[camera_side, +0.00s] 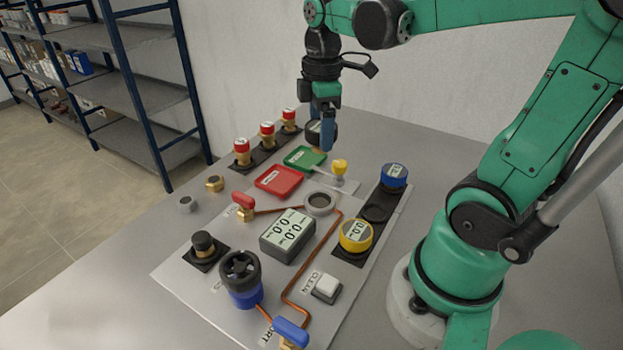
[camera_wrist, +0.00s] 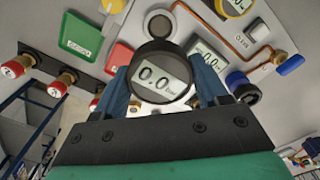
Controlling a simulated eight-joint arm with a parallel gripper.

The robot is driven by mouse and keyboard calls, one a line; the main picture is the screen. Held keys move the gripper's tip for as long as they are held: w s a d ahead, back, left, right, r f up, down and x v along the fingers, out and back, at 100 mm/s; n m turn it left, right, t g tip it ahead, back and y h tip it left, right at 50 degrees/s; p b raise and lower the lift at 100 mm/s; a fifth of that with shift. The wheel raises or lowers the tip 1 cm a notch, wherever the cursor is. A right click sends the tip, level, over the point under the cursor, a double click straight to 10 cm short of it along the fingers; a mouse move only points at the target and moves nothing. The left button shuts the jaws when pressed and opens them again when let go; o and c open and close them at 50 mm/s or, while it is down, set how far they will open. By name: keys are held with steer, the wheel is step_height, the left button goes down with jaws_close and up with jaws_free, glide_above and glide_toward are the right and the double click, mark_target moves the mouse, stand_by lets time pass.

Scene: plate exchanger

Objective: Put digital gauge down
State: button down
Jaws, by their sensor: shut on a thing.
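My gripper (camera_side: 326,128) is shut on a black digital gauge (camera_wrist: 161,78) with a white display reading 0.0. In the side view the gauge (camera_side: 314,128) is partly hidden by the blue fingers, above the far end of the panel near the green tray. A dark holder strip (camera_side: 352,243) lies along the panel's right side. It carries a blue gauge (camera_side: 394,176), an empty round recess (camera_side: 377,212) and a yellow gauge (camera_side: 356,235). An open grey ring fitting (camera_side: 319,202) stands on the panel by the copper pipe.
Green (camera_side: 304,158) and red (camera_side: 279,181) trays and a yellow-topped valve (camera_side: 340,168) are close below my gripper. Several red-capped fittings (camera_side: 267,130) stand at the back left. A grey display box (camera_side: 288,234) and blue-black valve (camera_side: 241,276) are nearer. The table's left side is mostly free.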

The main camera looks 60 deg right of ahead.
step_height(320, 180, down, 12)
steer(key=shift+r, duration=0.25)
stand_by(0.3)
steer(key=shift+f, duration=0.3)
steer(key=shift+c, duration=0.2)
jaws_free()
